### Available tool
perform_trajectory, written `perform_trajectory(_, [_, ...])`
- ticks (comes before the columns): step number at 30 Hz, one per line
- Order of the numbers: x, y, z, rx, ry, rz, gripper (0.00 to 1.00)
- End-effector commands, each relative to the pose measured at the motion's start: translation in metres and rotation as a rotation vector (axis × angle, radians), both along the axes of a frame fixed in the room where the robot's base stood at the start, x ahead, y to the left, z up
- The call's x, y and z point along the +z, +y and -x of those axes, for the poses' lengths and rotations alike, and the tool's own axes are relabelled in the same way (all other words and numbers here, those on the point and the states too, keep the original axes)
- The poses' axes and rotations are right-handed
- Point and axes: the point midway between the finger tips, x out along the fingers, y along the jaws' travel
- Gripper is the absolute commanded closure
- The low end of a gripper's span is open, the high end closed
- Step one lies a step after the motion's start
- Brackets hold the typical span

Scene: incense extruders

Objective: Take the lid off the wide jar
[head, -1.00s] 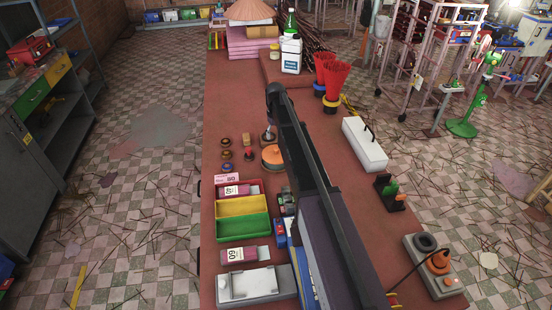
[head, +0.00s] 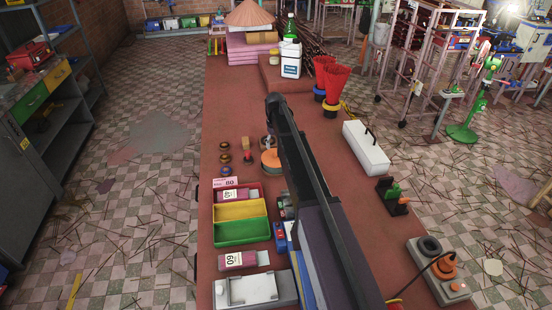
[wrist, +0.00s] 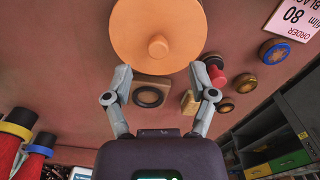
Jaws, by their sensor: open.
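The wide jar's round orange lid (wrist: 158,30) with a small knob in its middle fills the top of the wrist view.
A square block with a dark round opening (wrist: 150,93), a red-topped piece (wrist: 215,68) and several dark rings (wrist: 243,83) are close to the gripper. Yellow and green trays (head: 240,230) stand nearer on the table. A white box (head: 366,148) is at the right.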

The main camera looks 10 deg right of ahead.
Motion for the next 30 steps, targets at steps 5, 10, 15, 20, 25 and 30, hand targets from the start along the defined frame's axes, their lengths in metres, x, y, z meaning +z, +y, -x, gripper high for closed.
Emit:
perform_trajectory(5, [-0.008,0.000,-0.001,0.000,0.000,0.000,0.27])
perform_trajectory(10, [-0.021,-0.001,-0.002,0.001,0.000,0.000,0.27])
perform_trajectory(15, [-0.034,-0.001,-0.004,0.001,0.000,0.000,0.27])
perform_trajectory(20, [-0.045,-0.001,-0.004,0.001,0.000,0.000,0.27])
perform_trajectory(25, [-0.051,-0.001,-0.003,0.001,0.000,0.000,0.27])
perform_trajectory(30, [-0.052,-0.001,-0.003,0.001,0.000,0.000,0.27])
